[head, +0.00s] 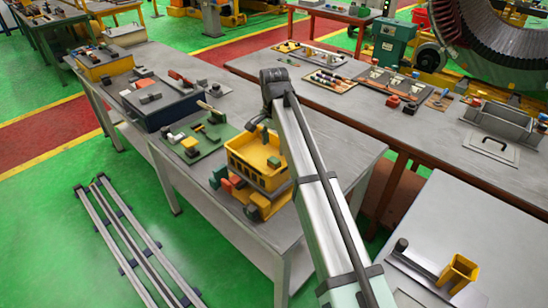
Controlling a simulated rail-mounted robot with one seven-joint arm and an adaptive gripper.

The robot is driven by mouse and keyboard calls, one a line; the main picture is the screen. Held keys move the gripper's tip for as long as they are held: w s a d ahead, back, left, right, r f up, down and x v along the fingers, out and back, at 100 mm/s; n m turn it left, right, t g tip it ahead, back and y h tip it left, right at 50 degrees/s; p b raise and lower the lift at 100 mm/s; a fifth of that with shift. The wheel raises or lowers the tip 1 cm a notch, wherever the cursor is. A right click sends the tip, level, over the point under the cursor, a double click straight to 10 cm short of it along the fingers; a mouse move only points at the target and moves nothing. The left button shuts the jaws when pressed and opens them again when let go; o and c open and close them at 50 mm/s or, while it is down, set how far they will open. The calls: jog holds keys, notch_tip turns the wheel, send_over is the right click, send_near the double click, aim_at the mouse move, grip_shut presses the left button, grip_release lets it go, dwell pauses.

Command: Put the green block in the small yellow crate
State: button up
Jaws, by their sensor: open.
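A yellow crate (238,166) with slotted walls sits near the front right end of the middle bench, partly hidden behind my arm. A small green block (219,172) appears just left of it, beside an orange-red block (228,186). My arm rises from the lower right and bends over at the bench. My gripper (262,125) is small and dark, mostly hidden by the arm, over the crate's far rim. No block shows in it. Whether it touches the crate cannot be told.
A green board (200,148) with several small parts lies left of the crate. Behind it are a dark blue box (165,107) and a yellow box (104,68). A yellow cup (458,272) stands on the right bench. The middle bench's left front is bare.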

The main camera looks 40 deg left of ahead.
aim_at(274, 160)
jog(key=shift+r+b, duration=0.5)
jog(key=shift+r, duration=2.05)
